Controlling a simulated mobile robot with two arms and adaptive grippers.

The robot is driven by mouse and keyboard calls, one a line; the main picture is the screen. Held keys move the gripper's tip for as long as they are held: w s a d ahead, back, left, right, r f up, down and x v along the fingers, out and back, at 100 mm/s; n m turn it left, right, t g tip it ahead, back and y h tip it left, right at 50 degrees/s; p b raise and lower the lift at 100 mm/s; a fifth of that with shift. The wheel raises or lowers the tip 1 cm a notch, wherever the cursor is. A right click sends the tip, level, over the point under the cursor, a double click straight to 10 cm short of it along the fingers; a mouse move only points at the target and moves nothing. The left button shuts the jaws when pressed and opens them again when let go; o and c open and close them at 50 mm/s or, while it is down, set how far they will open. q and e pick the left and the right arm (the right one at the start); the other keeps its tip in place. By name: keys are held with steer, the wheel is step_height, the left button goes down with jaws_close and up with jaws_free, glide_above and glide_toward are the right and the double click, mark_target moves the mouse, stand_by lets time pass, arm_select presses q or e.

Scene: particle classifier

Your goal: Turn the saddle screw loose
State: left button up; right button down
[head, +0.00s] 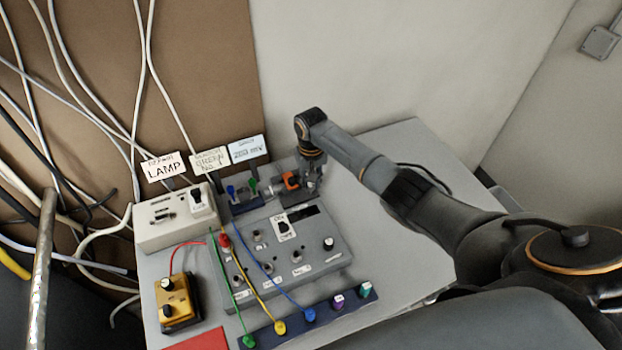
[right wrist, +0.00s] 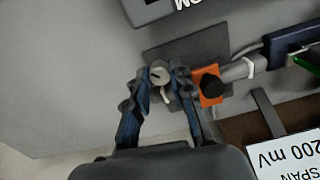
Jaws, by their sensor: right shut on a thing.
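The saddle screw (right wrist: 158,73) shows in the right wrist view as a round grey head with a slot. My right gripper (right wrist: 161,80) is shut on it, one blue-grey finger at each side. An orange block with a black knob (right wrist: 210,88) sits just right of the fingers. In the head view my right gripper (head: 314,178) points down at the back right end of the apparatus, beside the orange block (head: 291,180). The screw is hidden there behind the gripper. My left gripper is not in view.
A grey control box (head: 325,262) with knobs stands in front of the apparatus. A lamp box (head: 160,226) and a yellow box (head: 178,300) are on the left. Wires run to a blue strip (head: 350,302) in front. The table (head: 400,150) is clear at right.

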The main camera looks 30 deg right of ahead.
steer(key=n, duration=0.5)
steer(key=shift+n, duration=0.4)
steer(key=n, duration=1.2)
steer(key=shift+n, duration=0.3)
steer(key=n+b, duration=0.1)
steer(key=n, duration=0.5)
steer(key=shift+b, duration=0.35)
steer(key=c, duration=1.4)
jaws_free()
steer(key=shift+c, duration=0.2)
